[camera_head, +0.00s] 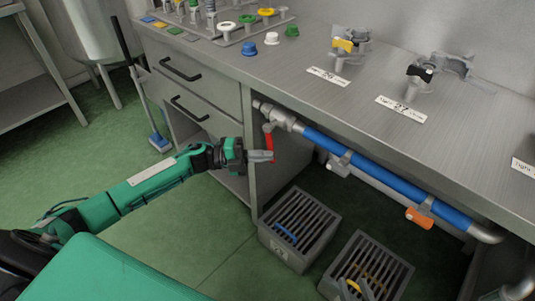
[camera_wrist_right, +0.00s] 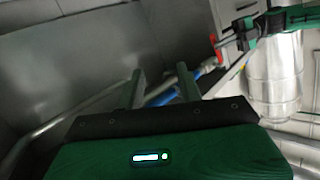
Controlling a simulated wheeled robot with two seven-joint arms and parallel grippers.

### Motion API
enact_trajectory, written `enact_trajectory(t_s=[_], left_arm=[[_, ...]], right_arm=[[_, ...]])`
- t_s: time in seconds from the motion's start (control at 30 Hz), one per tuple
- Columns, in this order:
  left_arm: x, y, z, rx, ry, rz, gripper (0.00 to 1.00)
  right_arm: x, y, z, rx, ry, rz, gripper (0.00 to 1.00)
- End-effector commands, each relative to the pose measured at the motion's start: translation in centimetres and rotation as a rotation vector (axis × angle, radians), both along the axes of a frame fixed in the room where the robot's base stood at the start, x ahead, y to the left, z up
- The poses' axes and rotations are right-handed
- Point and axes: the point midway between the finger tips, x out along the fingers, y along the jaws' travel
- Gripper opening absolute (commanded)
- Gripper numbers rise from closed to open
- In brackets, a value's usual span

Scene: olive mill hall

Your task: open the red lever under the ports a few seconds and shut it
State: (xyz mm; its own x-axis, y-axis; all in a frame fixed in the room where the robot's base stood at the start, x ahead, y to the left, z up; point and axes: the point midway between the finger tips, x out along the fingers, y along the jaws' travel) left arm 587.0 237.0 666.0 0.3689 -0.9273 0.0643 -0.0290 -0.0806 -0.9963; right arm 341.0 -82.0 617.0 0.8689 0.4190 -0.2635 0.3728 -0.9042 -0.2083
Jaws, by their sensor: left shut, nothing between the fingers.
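The red lever (camera_head: 269,142) hangs down from a grey metal valve (camera_head: 277,115) on the blue pipe (camera_head: 355,161) under the bench edge, pointing across the pipe. My left gripper (camera_head: 266,156) is shut and empty, its fingertips at the lever's lower part; I cannot tell whether they touch it. In the right wrist view the red lever (camera_wrist_right: 214,42) shows at the top, beside my left gripper (camera_wrist_right: 228,41). My right gripper (camera_wrist_right: 161,76) is open and empty, its two fingers apart. Two metal ports (camera_head: 346,47) (camera_head: 421,76) stand on the bench above.
Two slatted grey crates (camera_head: 300,226) (camera_head: 385,254) stand on the green floor under the pipe. An orange tag (camera_head: 419,218) hangs from the pipe. Drawers (camera_head: 186,85) with black handles lie left of the valve. Coloured caps (camera_head: 249,48) stand on the bench.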

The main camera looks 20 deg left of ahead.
Motion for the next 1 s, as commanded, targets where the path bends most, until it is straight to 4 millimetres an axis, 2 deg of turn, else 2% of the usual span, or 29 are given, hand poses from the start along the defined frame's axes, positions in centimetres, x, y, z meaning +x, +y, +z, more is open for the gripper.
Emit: enact_trajectory(t_s=[0.3,1.0], left_arm=[[0.4,0.8,0.1,0.097,-0.036,0.002,0.00],[0.3,0.7,0.1,0.109,-0.041,0.002,0.00]], right_arm=[[0.0,-1.0,-0.4,-0.060,0.089,0.001,0.36],[0.0,-1.3,-0.4,-0.073,0.109,0.001,0.36]])
